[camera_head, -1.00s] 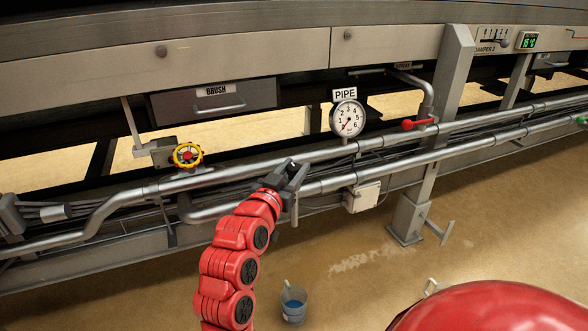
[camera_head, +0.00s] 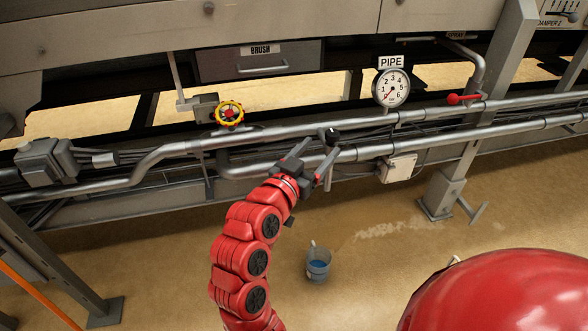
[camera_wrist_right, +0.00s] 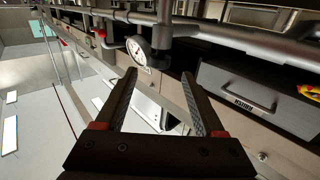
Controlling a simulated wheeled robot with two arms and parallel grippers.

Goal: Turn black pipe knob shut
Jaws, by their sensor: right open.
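A small black knob (camera_head: 332,135) sits on the upper grey pipe (camera_head: 285,132) below the PIPE gauge. My right gripper (camera_head: 311,158) is open and empty, just below and left of the knob in the head view, in front of the pipes. Its two fingers also show in the right wrist view (camera_wrist_right: 160,75) with nothing between them. The round PIPE gauge (camera_head: 391,88) has its red needle toward the lower left; it also shows in the right wrist view (camera_wrist_right: 138,52). My left gripper is not in view.
A yellow valve wheel (camera_head: 229,113) stands left of the knob, and a red handle (camera_head: 466,99) stands to its right. A grey junction box (camera_head: 399,168) hangs below the pipes. A bucket (camera_head: 318,264) stands on the otherwise open floor.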

